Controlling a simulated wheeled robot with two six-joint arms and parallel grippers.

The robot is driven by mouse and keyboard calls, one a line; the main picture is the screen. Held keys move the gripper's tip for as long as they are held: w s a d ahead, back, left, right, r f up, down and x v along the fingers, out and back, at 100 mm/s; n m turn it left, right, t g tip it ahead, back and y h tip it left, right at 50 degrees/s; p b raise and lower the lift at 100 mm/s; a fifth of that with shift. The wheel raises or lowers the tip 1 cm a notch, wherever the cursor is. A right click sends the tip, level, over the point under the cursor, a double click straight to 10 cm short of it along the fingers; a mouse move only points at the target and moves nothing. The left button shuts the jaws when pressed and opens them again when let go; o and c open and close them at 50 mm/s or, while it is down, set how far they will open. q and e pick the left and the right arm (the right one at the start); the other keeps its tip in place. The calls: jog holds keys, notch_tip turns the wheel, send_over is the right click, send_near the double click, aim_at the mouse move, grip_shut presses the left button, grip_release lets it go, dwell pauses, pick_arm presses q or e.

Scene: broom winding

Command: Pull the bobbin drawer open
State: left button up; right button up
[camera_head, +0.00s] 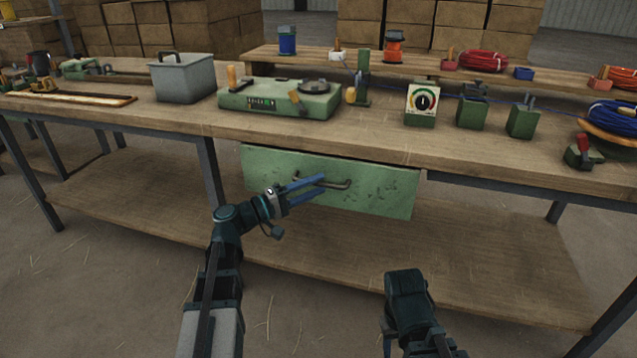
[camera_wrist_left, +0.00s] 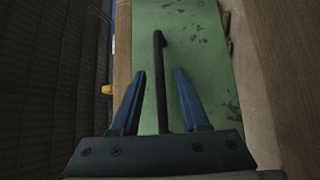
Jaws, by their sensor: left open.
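The bobbin drawer (camera_head: 375,193) has a worn green front and hangs under the workbench top. It looks shut. Its dark bar handle (camera_head: 338,184) runs across the middle of the front. My left gripper (camera_head: 322,186) is open at the handle, with blue fingers pointing at the drawer. In the left wrist view the drawer front (camera_wrist_left: 190,45) fills the middle, and the handle (camera_wrist_left: 161,80) runs between the two open fingers (camera_wrist_left: 160,85), apart from both. My right arm shows at the lower right of the head view, but its fingers are not visible.
The workbench top (camera_head: 350,140) carries a grey bin (camera_head: 183,80), a green machine (camera_head: 280,100), a dial gauge (camera_head: 422,103) and coils of wire. A lower wooden shelf (camera_head: 130,200) runs beneath. The space in front of the drawer is clear except for my arms.

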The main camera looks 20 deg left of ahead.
pick_arm(q)
jog(key=shift+w+d+r, duration=0.1)
jog(key=shift+w+d, duration=0.35)
jog(key=shift+d, duration=0.05)
jog(key=shift+c, duration=0.2)
grip_shut()
dwell(1.1)
